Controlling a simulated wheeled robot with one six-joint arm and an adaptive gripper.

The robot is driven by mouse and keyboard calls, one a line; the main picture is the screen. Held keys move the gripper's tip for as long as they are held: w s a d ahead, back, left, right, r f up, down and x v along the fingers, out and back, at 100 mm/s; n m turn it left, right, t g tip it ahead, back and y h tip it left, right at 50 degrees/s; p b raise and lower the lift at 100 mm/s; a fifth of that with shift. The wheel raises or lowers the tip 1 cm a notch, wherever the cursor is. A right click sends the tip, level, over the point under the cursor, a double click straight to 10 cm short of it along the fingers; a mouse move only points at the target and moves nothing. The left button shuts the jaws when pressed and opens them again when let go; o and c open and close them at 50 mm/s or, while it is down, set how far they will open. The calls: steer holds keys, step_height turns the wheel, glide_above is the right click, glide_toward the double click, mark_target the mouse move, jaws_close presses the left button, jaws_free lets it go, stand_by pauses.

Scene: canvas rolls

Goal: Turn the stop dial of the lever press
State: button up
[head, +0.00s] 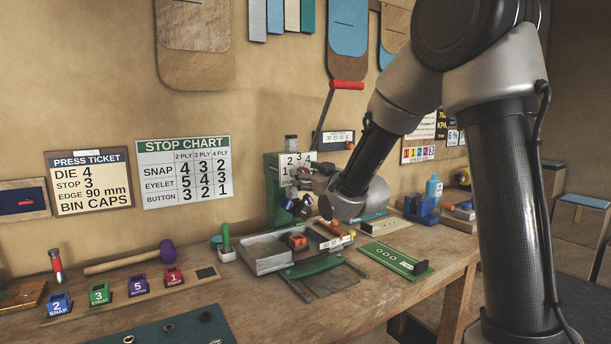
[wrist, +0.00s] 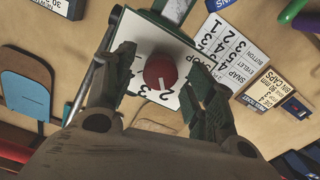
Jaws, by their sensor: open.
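The lever press (head: 277,190) is a green frame at the back of the bench, with a red-handled lever (head: 347,85) raised. Its white number plate (head: 298,160) faces out. In the wrist view the stop dial (wrist: 161,72) is a round red knob with a white pointer line, in front of the white plate (wrist: 150,40) with black numbers. My gripper (wrist: 165,85) is open, with one finger on each side of the dial. I cannot tell whether the fingers touch it. In the head view my gripper (head: 303,190) is at the press front and the dial is hidden.
A press ticket (head: 88,183) reads die 4, stop 3, edge 90 mm. A stop chart (head: 185,172) hangs beside it. Numbered dies, including a purple one (head: 138,286), stand at the bench's left.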

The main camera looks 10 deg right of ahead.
steer(key=shift+w+a, duration=0.2)
steer(key=shift+w, duration=0.3)
steer(key=c, duration=1)
steer(key=shift+c, duration=0.2)
steer(key=shift+m, duration=0.3)
steer(key=shift+d+m, duration=0.1)
steer(key=shift+m, duration=3.4)
